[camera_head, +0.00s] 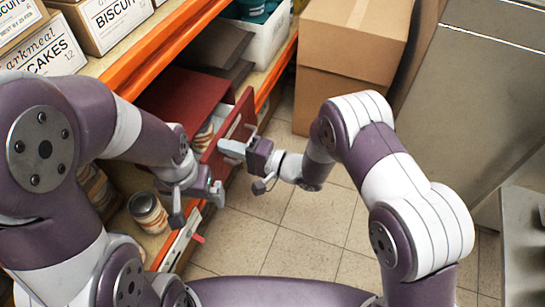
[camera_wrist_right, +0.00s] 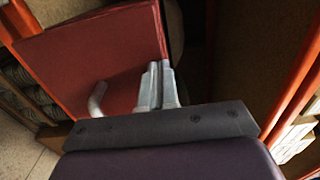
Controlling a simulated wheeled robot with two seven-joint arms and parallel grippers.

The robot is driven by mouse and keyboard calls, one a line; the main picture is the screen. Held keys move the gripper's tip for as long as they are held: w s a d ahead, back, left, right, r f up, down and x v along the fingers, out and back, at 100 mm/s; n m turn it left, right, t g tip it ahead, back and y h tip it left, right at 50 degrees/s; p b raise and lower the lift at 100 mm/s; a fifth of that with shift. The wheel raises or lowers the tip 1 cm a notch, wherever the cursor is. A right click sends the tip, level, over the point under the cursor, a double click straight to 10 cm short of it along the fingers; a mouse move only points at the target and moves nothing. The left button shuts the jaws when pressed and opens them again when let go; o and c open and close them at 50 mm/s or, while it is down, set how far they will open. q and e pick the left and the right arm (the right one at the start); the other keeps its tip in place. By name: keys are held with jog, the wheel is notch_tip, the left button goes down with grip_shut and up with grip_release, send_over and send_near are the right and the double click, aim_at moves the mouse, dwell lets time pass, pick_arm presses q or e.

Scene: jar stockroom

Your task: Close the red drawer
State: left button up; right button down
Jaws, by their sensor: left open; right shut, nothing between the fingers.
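The red drawer (camera_head: 238,118) stands pulled out from the low red unit (camera_head: 180,97) on the shelf, with a gap behind its front panel. Its front panel (camera_wrist_right: 85,55) fills the upper left of the right wrist view, with a pale handle (camera_wrist_right: 97,100) on it. My right gripper (camera_head: 228,149) is shut and empty, its fingertips (camera_wrist_right: 157,85) right at the panel beside the handle. I cannot tell whether they touch it. My left gripper (camera_head: 197,203) is open and empty, below and left of the drawer, near the shelf edge.
A jar (camera_head: 148,212) stands on the lower shelf by my left forearm. Orange shelf beams (camera_head: 160,47) run beside the drawer. Stacked cardboard boxes (camera_head: 350,50) stand at the back. The tiled floor (camera_head: 315,215) is clear between my arms.

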aim_at(212, 141)
jog(key=x, duration=0.4)
jog(key=shift+w+a, duration=0.1)
jog(key=shift+a, duration=0.15)
pick_arm(q)
jog(key=shift+s+d+r, duration=0.1)
jog(key=shift+d, duration=0.15)
pick_arm(e)
jog(key=shift+a+r, duration=0.15)
jog(key=shift+r, duration=0.1)
pick_arm(q)
jog(key=shift+r, duration=0.1)
